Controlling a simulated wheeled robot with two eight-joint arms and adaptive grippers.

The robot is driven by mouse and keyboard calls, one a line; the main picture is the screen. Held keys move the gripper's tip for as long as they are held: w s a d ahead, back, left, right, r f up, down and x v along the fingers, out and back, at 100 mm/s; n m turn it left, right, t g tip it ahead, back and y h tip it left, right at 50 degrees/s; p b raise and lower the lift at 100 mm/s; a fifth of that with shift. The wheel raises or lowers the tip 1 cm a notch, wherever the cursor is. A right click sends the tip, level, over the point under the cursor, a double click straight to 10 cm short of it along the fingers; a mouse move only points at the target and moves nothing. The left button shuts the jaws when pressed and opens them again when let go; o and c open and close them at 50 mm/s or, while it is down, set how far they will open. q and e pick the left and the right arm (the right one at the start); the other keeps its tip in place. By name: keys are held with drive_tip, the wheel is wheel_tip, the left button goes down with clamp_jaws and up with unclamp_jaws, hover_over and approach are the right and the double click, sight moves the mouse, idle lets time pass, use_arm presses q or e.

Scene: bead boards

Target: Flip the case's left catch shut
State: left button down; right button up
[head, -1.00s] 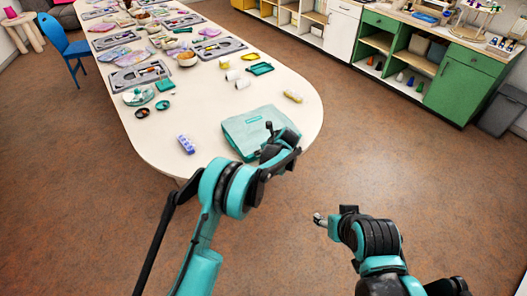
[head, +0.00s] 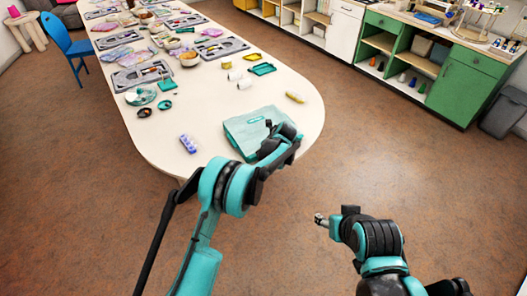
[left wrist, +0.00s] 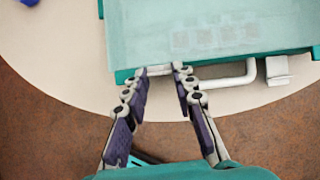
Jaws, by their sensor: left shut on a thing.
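The closed teal case (head: 246,130) lies flat on the near end of the table. My left gripper (head: 268,124) is at its front edge and hides part of it. In the left wrist view the case's lid (left wrist: 205,30) fills the top. There the fingertips of my left gripper (left wrist: 159,70) are shut on the case's left catch, a pale piece mostly hidden between them. A white handle (left wrist: 228,83) is just right of the fingers. The light grey right catch (left wrist: 277,70) is beyond it. My right gripper (head: 320,219) hangs over the floor, away from the table; its opening is too small to judge.
A blue-violet pill-box-like item (head: 188,143) lies left of the case. A yellow item (head: 295,98) lies behind it to the right. The table edge (left wrist: 65,90) is close in front.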

idle(0.4)
use_arm(q)
drive_tip(key=c, duration=1.2)
unclamp_jaws()
drive_tip(key=s+p+v, duration=0.1)
drive_tip(key=p+v, duration=0.2)
drive_tip(key=v, duration=0.6)
drive_tip(key=shift+d+f, duration=0.35)
drive_tip(key=shift+f, duration=0.1)
drive_tip(key=shift+w+f, duration=0.1)
drive_tip(key=v, duration=1.2)
